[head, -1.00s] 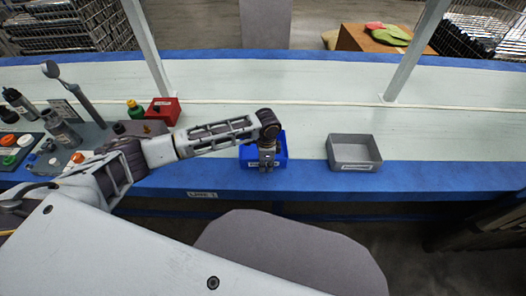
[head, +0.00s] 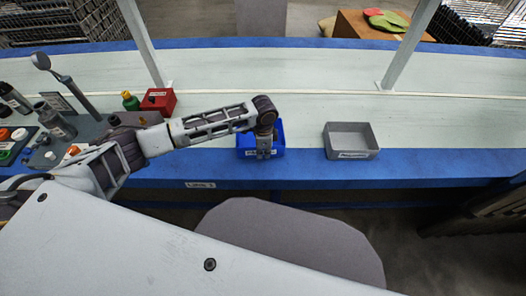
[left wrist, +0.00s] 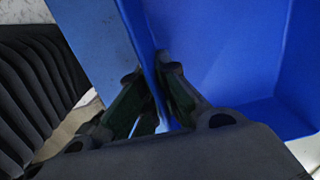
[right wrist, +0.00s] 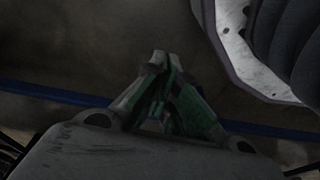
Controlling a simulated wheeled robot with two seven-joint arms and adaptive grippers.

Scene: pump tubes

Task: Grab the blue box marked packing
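The blue box (head: 246,145) sits near the front edge of the table, with a white label on its front that is too small to read and partly covered. My left gripper (head: 264,156) reaches down at the box's front wall. In the left wrist view, the left gripper (left wrist: 158,72) has one finger on each side of the blue box's wall (left wrist: 151,35), closed against it. The box's inside (left wrist: 240,60) looks empty where it shows. My right gripper (right wrist: 163,65) is shut and empty, away from the table top, over dark floor.
A grey box (head: 351,141) with a label stands to the right of the blue box. Two white posts rise from the table. A grey chair (head: 290,245) stands in front.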

